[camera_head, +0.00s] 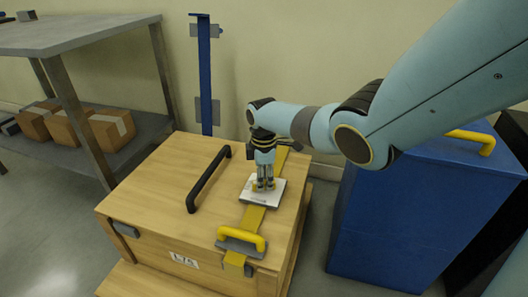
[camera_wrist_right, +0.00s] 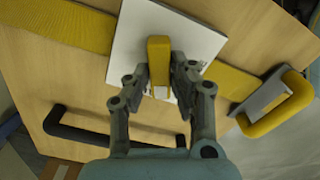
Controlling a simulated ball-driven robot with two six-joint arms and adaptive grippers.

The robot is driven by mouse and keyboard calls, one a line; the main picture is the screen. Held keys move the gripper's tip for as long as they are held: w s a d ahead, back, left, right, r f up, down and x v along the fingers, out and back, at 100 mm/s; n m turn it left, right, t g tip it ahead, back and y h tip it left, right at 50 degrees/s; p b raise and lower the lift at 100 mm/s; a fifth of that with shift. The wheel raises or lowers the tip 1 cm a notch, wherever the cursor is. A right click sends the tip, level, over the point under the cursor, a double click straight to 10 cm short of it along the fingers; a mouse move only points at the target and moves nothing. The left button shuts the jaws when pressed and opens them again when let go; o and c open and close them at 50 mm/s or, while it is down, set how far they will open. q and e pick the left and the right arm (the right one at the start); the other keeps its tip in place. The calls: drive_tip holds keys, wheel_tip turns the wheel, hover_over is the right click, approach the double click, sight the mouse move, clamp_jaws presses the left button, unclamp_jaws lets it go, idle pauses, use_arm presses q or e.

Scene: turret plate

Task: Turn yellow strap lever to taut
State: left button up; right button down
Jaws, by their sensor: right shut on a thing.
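The yellow strap lever (camera_wrist_right: 159,55) stands on a white square plate (camera_head: 273,196) on top of a wooden crate. My right gripper (camera_head: 263,186) reaches down onto the plate and is shut on the lever, with one finger on each side of it. The right wrist view shows the gripper (camera_wrist_right: 160,85) and the white plate (camera_wrist_right: 130,40) beneath. A yellow strap (camera_head: 252,218) runs across the crate lid under the plate. The head view mostly hides the lever behind the fingers. My left gripper is not in view.
The wooden crate (camera_head: 160,175) has a black handle (camera_head: 208,180) left of the plate and a yellow handle (camera_head: 241,239) on a grey base near its front edge. A blue cabinet (camera_head: 375,225) stands at right. A grey shelf (camera_head: 80,36) with cardboard boxes stands at left.

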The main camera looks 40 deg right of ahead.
drive_tip(key=m+p, duration=0.1)
drive_tip(key=m, duration=0.2)
drive_tip(key=shift+m, duration=0.6)
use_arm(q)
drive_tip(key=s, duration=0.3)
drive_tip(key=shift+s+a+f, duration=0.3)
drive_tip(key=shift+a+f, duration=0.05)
use_arm(e)
drive_tip(key=shift+m, duration=0.3)
drive_tip(key=c, duration=1.2)
unclamp_jaws()
drive_tip(key=shift+o, duration=0.2)
drive_tip(key=shift+r, duration=0.1)
wheel_tip(320, 180, up, 12)
